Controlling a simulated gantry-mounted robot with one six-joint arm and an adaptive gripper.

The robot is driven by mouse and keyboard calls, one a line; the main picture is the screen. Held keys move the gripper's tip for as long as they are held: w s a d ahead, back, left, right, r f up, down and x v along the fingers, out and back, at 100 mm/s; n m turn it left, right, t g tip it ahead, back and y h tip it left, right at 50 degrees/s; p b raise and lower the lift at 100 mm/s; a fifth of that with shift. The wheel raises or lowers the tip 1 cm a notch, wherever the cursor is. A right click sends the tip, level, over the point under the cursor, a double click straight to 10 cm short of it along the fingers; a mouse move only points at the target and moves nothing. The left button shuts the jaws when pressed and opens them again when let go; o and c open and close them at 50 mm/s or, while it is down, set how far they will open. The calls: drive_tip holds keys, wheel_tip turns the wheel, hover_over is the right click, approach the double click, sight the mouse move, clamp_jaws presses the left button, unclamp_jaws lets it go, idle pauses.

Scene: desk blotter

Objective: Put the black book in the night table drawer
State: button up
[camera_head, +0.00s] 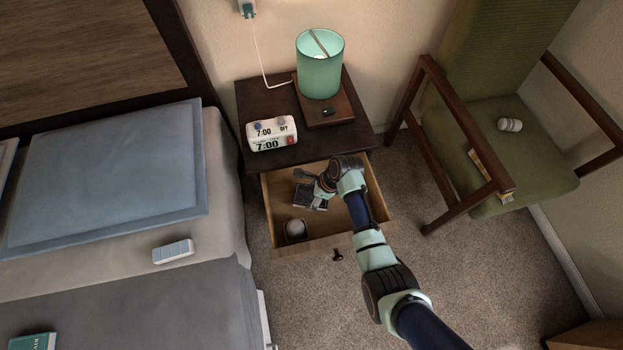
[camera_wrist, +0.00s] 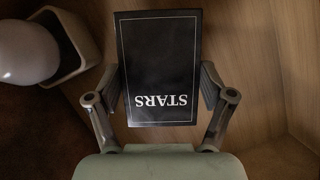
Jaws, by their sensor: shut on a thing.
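The black book (camera_wrist: 160,60) has a thin pale border and the word STARS on its cover, upside down in the wrist view. My gripper (camera_wrist: 160,85) is shut on the book's two sides. In the head view my gripper (camera_head: 315,193) and the book (camera_head: 304,200) are inside the outline of the open night table drawer (camera_head: 352,237). The night table (camera_head: 245,100) is dark brown, and its drawer is pulled out with a light wood interior. I cannot tell whether the book touches the drawer floor. My arm hides the drawer's right part.
A small square container with a round white thing (camera_head: 295,229) is at the drawer's front left; it also shows in the wrist view (camera_wrist: 28,52). A clock (camera_head: 270,133) and a lamp (camera_head: 320,65) stand on top. The bed is left, a green chair (camera_head: 540,150) right.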

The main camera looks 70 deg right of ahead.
sight(310, 186)
wheel_tip(310, 186, down, 2)
drive_tip(key=shift+d+f, duration=0.1)
drive_tip(key=shift+f, duration=0.05)
drive_tip(key=d+b, duration=0.1)
drive_tip(key=w+d+b, duration=0.1)
drive_tip(key=b, duration=0.1)
drive_tip(key=w+d+b, duration=0.1)
drive_tip(key=shift+w+d+f, duration=0.25)
drive_tip(key=shift+d+f, duration=0.05)
drive_tip(key=shift+d, duration=0.05)
drive_tip(key=shift+d+f+b, duration=0.1)
drive_tip(key=shift+f+b, duration=0.2)
drive_tip(key=shift+b, duration=0.15)
drive_tip(key=shift+s+a, duration=0.2)
drive_tip(key=shift+a, duration=0.2)
drive_tip(key=shift+w+d, duration=0.1)
drive_tip(key=shift+d, duration=0.05)
drive_tip(key=shift+f, duration=0.15)
drive_tip(key=o, duration=1.1)
drive_tip(key=shift+o, duration=0.2)
